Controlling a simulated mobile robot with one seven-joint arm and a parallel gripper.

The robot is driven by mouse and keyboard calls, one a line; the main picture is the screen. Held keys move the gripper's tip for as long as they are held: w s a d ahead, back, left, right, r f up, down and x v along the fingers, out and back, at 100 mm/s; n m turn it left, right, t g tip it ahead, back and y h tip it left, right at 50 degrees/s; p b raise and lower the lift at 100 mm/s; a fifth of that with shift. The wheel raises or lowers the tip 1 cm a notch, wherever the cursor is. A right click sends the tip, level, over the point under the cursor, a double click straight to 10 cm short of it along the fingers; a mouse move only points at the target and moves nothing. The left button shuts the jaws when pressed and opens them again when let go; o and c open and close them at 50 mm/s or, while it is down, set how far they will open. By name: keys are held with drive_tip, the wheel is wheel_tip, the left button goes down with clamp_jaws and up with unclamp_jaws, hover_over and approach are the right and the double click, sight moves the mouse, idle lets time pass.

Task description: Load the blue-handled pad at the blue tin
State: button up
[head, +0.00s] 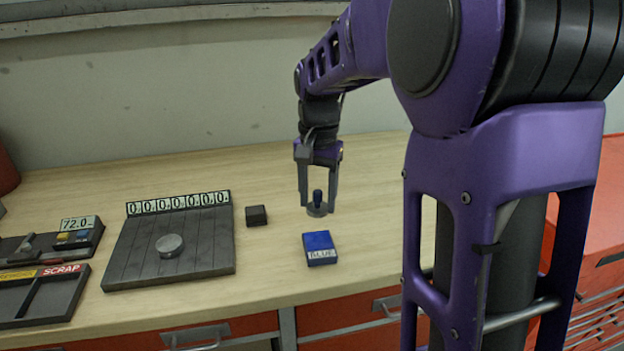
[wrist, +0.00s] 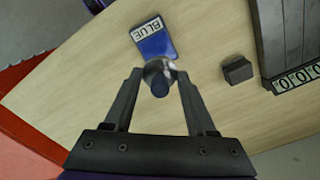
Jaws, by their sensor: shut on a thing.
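My gripper (head: 318,208) is shut on the blue-handled pad (head: 317,198), with one finger on each side of it. The pad has a dark blue upright knob on a round grey base. It also shows between the fingertips in the wrist view (wrist: 159,82). I cannot tell whether its base touches the table. The blue tin (head: 319,241) is a small flat box with a blue top and a white BLUE label, just in front of the pad. In the wrist view the tin (wrist: 155,44) lies beyond the pad, partly overlapped by it.
A small dark block (head: 256,215) stands left of the tin. Further left is a grey slatted board (head: 130,262) with a number strip and a round grey disc (head: 169,245). A SCRAP tray (head: 50,300) is at far left. The table behind the gripper is clear.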

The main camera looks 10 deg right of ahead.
sight(318, 241)
drive_tip(key=shift+s+f, duration=0.15)
drive_tip(key=shift+s, duration=0.3)
wheel_tip(318, 241, down, 6)
drive_tip(key=b, duration=0.5)
drive_tip(key=shift+f, duration=0.55)
idle(1.9)
wheel_tip(318, 241, up, 7)
drive_tip(key=p, duration=0.5)
drive_tip(key=shift+r+p, duration=0.1)
drive_tip(key=shift+p, duration=0.3)
idle(0.4)
